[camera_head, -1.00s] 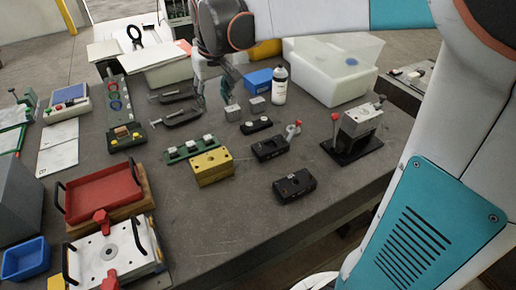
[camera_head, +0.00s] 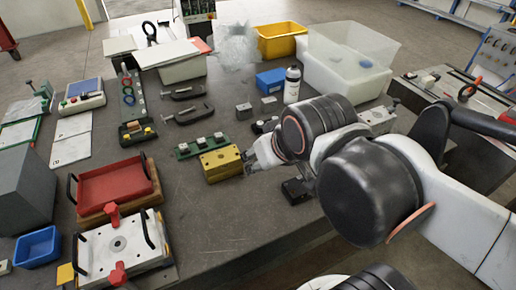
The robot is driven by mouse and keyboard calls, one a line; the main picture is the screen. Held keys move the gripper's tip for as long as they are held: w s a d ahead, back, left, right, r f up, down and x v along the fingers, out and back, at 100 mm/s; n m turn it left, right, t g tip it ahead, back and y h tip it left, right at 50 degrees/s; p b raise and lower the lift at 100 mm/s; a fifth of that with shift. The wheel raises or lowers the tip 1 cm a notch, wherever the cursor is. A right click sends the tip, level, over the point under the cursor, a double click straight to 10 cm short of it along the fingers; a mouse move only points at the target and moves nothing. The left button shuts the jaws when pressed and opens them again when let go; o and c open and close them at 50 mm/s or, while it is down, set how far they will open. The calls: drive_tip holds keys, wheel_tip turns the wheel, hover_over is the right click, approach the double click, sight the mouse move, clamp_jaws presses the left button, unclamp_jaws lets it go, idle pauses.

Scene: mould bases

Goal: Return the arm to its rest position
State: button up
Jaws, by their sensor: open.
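My arm reaches in from the right edge, folded low over the right part of the grey workbench (camera_head: 245,225). My gripper (camera_head: 247,160) shows only in part at the arm's left end, close to the right end of the yellow mould base (camera_head: 220,165). I cannot tell whether it touches the block. I see nothing held in its fingers. A black mould base (camera_head: 295,191) lies partly hidden below my arm. Another dark base (camera_head: 263,126) shows just behind my wrist.
A red tray (camera_head: 115,187) and a white clamped plate (camera_head: 97,249) stand at the front left, with a blue bin (camera_head: 38,246). A white bottle (camera_head: 292,85), a blue box (camera_head: 270,79) and a translucent tub (camera_head: 335,75) stand behind my arm. The front middle of the bench is clear.

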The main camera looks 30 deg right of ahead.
drive_tip(key=shift+f, duration=0.1)
wheel_tip(320, 180, down, 5)
drive_tip(key=b, duration=0.5)
drive_tip(key=shift+f, duration=0.1)
idle(0.9)
